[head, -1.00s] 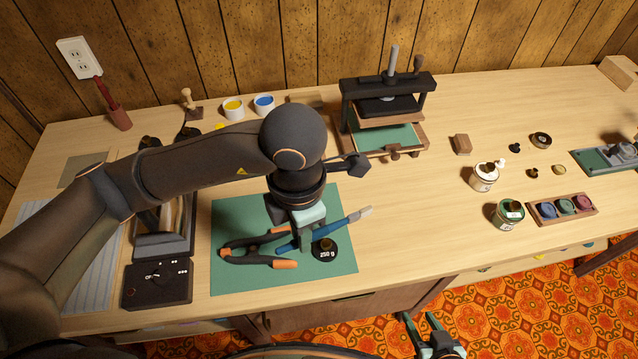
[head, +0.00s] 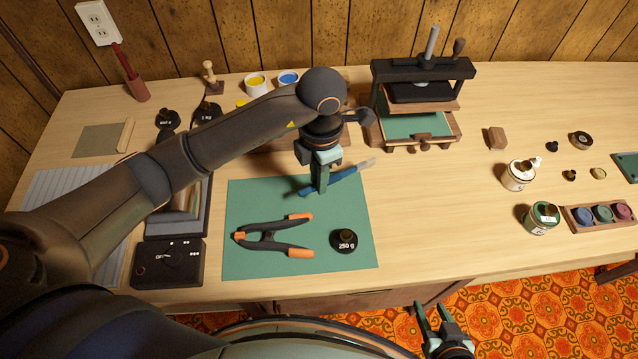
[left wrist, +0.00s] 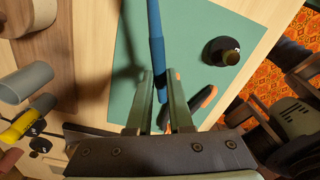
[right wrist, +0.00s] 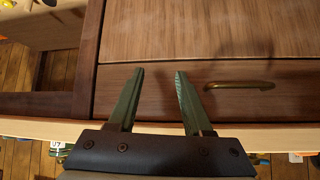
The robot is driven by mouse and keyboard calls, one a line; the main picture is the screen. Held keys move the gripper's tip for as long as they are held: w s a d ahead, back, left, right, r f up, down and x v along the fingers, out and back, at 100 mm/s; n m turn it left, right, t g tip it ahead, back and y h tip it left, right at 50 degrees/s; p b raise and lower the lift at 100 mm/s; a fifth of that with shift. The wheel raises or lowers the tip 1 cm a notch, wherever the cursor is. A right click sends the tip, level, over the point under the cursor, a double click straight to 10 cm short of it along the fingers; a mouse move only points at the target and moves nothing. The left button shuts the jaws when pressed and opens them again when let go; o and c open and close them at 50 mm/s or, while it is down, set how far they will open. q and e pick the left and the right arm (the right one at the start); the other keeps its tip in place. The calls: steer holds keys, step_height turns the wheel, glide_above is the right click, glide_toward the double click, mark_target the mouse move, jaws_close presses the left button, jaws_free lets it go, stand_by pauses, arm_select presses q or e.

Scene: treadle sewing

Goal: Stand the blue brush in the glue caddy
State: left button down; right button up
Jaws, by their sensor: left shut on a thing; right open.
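The blue brush (head: 345,174) is held above the green mat, slanting, with its pale tip up to the right in the head view. My left gripper (head: 320,190) is shut on its handle. In the left wrist view the blue handle (left wrist: 156,50) passes between the fingers. A brown wooden piece (head: 280,142) is partly hidden behind my left arm; I cannot tell whether it is the glue caddy. My right gripper (head: 426,318) is open and empty in front of the table edge; the right wrist view shows its fingers (right wrist: 155,95) apart before a drawer.
On the green mat (head: 245,205) lie an orange-tipped clamp (head: 272,238) and a black 250 g weight (head: 344,240). A press (head: 420,95) stands at the back. Jars (head: 520,174) stand to the right. Bare table lies between mat and jars.

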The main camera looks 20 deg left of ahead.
arm_select(q)
steer(key=w+f, duration=0.2)
steer(key=shift+a+f, duration=0.3)
steer(key=shift+a, duration=0.05)
step_height(320, 180, down, 3)
steer(key=shift+r, duration=0.1)
steer(key=shift+f, duration=0.25)
steer(key=c, duration=0.8)
jaws_free()
steer(key=shift+r, duration=0.1)
